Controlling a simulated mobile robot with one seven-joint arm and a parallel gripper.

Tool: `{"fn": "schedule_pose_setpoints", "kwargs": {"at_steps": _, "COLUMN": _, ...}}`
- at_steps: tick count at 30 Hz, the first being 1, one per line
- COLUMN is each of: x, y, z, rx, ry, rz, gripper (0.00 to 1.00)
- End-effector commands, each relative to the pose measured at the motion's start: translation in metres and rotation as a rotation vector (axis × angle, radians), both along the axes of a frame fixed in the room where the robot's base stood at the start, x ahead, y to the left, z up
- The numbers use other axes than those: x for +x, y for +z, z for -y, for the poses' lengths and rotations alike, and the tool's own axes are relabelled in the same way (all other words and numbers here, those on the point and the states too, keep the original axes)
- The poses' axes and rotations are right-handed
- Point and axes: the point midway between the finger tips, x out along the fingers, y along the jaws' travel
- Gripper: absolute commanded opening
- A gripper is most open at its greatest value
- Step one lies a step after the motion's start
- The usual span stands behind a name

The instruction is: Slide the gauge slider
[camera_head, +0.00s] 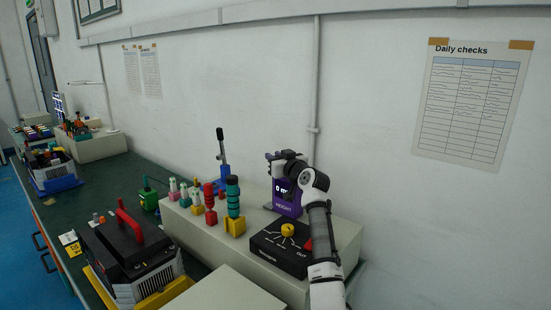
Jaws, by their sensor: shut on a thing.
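The purple height gauge (288,208) stands on the light bench block near the wall, with a small display that begins with "0" and "HEIGHT" lettered below it. My gripper (279,168) is at the top of the gauge, at its slider, with my arm reaching up from the lower right. It is shut on the gauge slider; the fingers and most of the slider are too small and dark to make out, and my wrist covers part of the gauge.
A black box with a yellow knob (288,230) sits just in front of the gauge, close to my arm. Coloured posts, including a teal one on a yellow base (235,226), stand to the left. A black case with a red handle (130,222) is at the front left.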

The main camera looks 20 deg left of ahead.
Motion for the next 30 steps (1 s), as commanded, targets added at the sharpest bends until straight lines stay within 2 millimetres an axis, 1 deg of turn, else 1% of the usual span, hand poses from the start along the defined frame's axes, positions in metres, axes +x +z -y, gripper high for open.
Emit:
{"fn": "schedule_pose_setpoints", "kwargs": {"at_steps": 2, "x": 0.000, "y": 0.000, "z": 0.000, "rx": 0.000, "ry": 0.000, "rz": 0.000, "gripper": 0.00}}
{"fn": "schedule_pose_setpoints", "kwargs": {"at_steps": 5, "x": 0.000, "y": 0.006, "z": 0.000, "rx": 0.000, "ry": 0.000, "rz": 0.001, "gripper": 0.00}}
{"fn": "schedule_pose_setpoints", "kwargs": {"at_steps": 8, "x": 0.000, "y": 0.020, "z": 0.000, "rx": -0.001, "ry": 0.001, "rz": 0.002, "gripper": 0.00}}
{"fn": "schedule_pose_setpoints", "kwargs": {"at_steps": 12, "x": 0.000, "y": 0.049, "z": 0.000, "rx": 0.000, "ry": 0.000, "rz": 0.001, "gripper": 0.00}}
{"fn": "schedule_pose_setpoints", "kwargs": {"at_steps": 14, "x": 0.000, "y": 0.056, "z": 0.000, "rx": 0.000, "ry": 0.001, "rz": 0.001, "gripper": 0.00}}
{"fn": "schedule_pose_setpoints", "kwargs": {"at_steps": 23, "x": 0.000, "y": 0.057, "z": 0.000, "rx": 0.001, "ry": 0.000, "rz": 0.001, "gripper": 0.00}}
{"fn": "schedule_pose_setpoints", "kwargs": {"at_steps": 24, "x": 0.000, "y": 0.057, "z": 0.000, "rx": 0.001, "ry": 0.000, "rz": 0.001, "gripper": 0.27}}
{"fn": "schedule_pose_setpoints", "kwargs": {"at_steps": 27, "x": 0.000, "y": 0.057, "z": 0.000, "rx": 0.001, "ry": 0.000, "rz": 0.001, "gripper": 0.40}}
{"fn": "schedule_pose_setpoints", "kwargs": {"at_steps": 30, "x": 0.000, "y": 0.057, "z": 0.000, "rx": 0.001, "ry": 0.000, "rz": 0.001, "gripper": 0.40}}
